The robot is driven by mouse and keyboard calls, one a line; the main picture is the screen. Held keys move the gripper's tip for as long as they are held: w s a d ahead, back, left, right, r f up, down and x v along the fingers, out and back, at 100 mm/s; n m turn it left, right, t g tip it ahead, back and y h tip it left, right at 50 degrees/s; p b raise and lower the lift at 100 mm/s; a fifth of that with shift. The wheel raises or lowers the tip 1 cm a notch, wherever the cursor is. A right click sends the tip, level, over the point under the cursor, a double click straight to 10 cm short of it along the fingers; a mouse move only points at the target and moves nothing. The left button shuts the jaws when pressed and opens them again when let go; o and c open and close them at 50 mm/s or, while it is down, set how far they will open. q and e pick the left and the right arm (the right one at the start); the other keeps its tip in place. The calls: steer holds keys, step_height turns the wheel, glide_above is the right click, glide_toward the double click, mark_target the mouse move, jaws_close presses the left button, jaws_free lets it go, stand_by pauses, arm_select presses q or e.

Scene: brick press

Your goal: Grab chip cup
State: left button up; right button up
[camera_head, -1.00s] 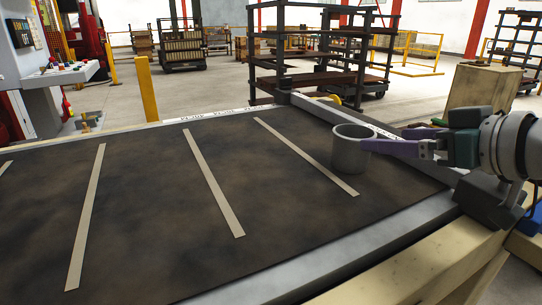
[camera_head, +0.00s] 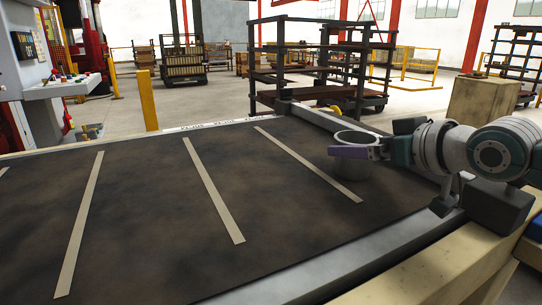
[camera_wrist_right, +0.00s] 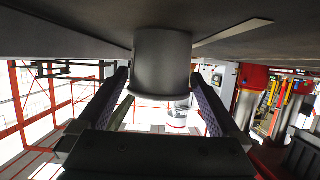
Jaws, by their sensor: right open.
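The chip cup (camera_head: 349,168) is a plain grey cylinder standing upright on the dark table mat near its right side. My right gripper (camera_head: 352,148) reaches in from the right at the height of the cup's upper part. Its near purple finger crosses in front of the cup just below the rim; the far finger is hidden. In the right wrist view, which looks upside down, the cup (camera_wrist_right: 162,58) lies between the two spread fingers of the open gripper (camera_wrist_right: 160,77). I cannot tell whether either finger touches it. My left gripper is not in view.
The dark mat (camera_head: 140,210) carries several pale strips and is otherwise clear left of the cup. A grey metal rail (camera_head: 330,272) edges its front and right. A dark rack (camera_head: 320,70) stands on the floor behind, and a wooden crate (camera_head: 483,100) stands at the right.

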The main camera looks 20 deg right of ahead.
steer(key=c, duration=1.2)
steer(key=shift+c, duration=0.2)
